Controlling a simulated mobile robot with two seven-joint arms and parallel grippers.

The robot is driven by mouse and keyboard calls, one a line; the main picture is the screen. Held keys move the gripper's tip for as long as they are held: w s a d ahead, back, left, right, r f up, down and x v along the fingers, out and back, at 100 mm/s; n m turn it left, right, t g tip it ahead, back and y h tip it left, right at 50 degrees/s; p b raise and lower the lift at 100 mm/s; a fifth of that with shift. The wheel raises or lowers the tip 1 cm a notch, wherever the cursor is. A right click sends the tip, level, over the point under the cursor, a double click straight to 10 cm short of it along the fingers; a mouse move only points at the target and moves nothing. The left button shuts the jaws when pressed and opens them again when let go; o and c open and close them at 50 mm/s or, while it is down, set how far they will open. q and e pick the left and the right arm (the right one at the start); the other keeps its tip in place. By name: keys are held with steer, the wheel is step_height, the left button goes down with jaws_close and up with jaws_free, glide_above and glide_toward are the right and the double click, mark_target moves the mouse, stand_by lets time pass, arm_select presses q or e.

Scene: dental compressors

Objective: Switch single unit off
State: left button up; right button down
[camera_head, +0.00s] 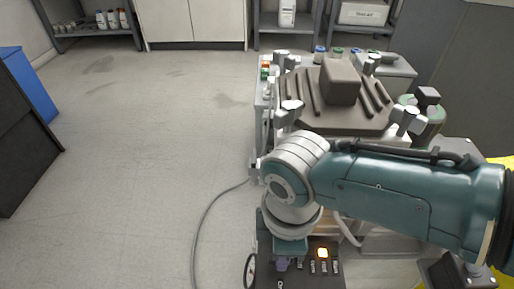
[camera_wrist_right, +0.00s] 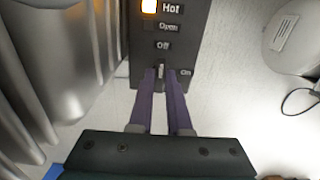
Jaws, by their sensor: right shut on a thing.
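A dark control panel (camera_wrist_right: 185,50) shows in the right wrist view, with the labels Hot, Open, Off and On and a glowing orange light (camera_wrist_right: 148,6) beside Hot. A small switch lever (camera_wrist_right: 161,68) sits on it between Off and On. My right gripper (camera_wrist_right: 163,82) has its two purple fingers shut on this lever. In the head view the panel (camera_head: 328,281) is at the bottom, its orange light (camera_head: 322,253) lit, with my right gripper (camera_head: 282,264) at its left part. The lever there is hidden by my gripper. My left gripper is not in view.
A grey compressor unit (camera_head: 345,118) with a ribbed top stands behind my right arm. A grey hose (camera_head: 203,220) lies on the floor to its left. Shelves with bottles (camera_head: 287,13) and a white cabinet (camera_head: 195,18) line the back.

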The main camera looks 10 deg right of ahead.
steer(key=c, duration=0.9)
jaws_free()
steer(key=shift+o, duration=0.2)
step_height(320, 180, up, 10)
steer(key=p, duration=0.6)
steer(key=shift+p, duration=0.4)
